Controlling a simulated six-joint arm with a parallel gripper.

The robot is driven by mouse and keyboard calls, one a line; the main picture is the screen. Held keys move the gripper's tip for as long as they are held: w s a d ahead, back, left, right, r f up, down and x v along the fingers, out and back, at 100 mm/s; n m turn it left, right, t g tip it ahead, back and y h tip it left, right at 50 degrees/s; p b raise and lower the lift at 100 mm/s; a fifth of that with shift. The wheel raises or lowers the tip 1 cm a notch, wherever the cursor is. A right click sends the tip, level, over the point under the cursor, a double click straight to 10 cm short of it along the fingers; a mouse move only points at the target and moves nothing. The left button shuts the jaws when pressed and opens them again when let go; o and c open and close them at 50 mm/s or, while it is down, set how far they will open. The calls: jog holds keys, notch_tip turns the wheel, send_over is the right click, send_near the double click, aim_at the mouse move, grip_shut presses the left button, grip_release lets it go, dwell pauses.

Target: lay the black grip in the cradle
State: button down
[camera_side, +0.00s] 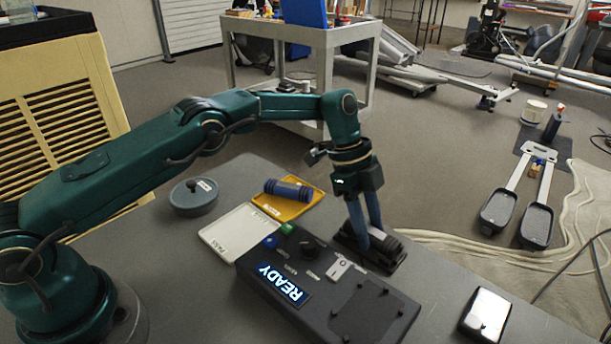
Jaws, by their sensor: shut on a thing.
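The black grip (389,246) is a short dark cylinder with a light grey part near the fingers. The fingers hide part of the grip and of the cradle. I cannot tell whether the grip rests fully in the cradle or is just above it.
The control box (318,283) has a lit "READY" screen, a knob and a switch. A blue ribbed grip (288,190) lies in a yellow tray (314,207).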

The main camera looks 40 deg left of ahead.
jog(key=shift+f, duration=0.3)
dwell(0.4)
jog(key=shift+c, duration=2.1)
grip_release()
jog(key=shift+r, duration=0.1)
jog(key=shift+v, duration=2.5)
